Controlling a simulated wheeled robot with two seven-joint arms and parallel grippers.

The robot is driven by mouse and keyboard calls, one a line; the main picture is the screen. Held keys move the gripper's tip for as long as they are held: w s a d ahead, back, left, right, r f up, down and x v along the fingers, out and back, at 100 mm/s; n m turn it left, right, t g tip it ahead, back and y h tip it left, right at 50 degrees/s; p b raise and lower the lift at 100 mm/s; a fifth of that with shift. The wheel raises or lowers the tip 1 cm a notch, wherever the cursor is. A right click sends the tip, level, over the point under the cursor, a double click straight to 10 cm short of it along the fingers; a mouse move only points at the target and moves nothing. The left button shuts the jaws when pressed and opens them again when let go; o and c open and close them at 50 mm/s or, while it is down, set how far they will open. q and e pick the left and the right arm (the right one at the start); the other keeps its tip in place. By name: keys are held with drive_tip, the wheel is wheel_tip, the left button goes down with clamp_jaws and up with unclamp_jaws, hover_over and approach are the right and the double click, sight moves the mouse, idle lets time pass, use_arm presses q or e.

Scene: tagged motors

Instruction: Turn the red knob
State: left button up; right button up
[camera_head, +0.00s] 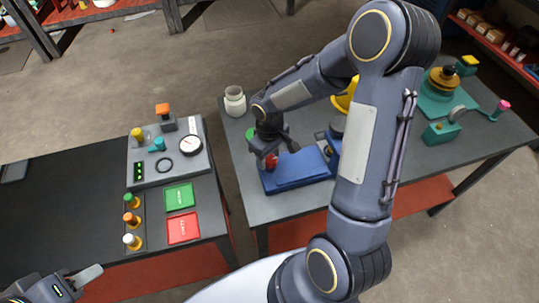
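The red knob (271,161) is a small red piece at the left end of a blue machine (298,171) on the right-hand table. My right gripper (272,147) reaches down from above, right over the knob, and partly hides it. Its dark fingers are small in view, and I cannot tell whether they touch or hold the knob. My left gripper (78,282) is at the bottom left corner, away from the knob. Only part of it shows, with one light finger visible.
A grey panel (152,173) with a gauge and switches, plus green (179,196) and red (183,228) plates, lies on the left table. A white jar (235,101) stands behind my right gripper. Teal machines (441,132) stand further right. A gap separates the tables.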

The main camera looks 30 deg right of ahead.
sight(270, 159)
drive_tip(key=shift+o, duration=0.7)
drive_tip(key=shift+r, duration=3.9)
drive_tip(key=shift+r, duration=0.1)
drive_tip(key=s+a+r+m+t+y, duration=0.2)
drive_tip(key=s+r, duration=0.2)
drive_tip(key=s, duration=0.4)
drive_tip(key=s+a+r+m+t+y, duration=0.1)
drive_tip(key=s+a+r+m+t, duration=0.1)
drive_tip(key=s+r, duration=0.3)
drive_tip(key=s+m+t, duration=0.1)
drive_tip(key=s, duration=0.3)
drive_tip(key=shift+s+a+r+t+y, duration=0.25)
drive_tip(key=shift+a+t+y, duration=0.05)
drive_tip(key=shift+y, duration=0.1)
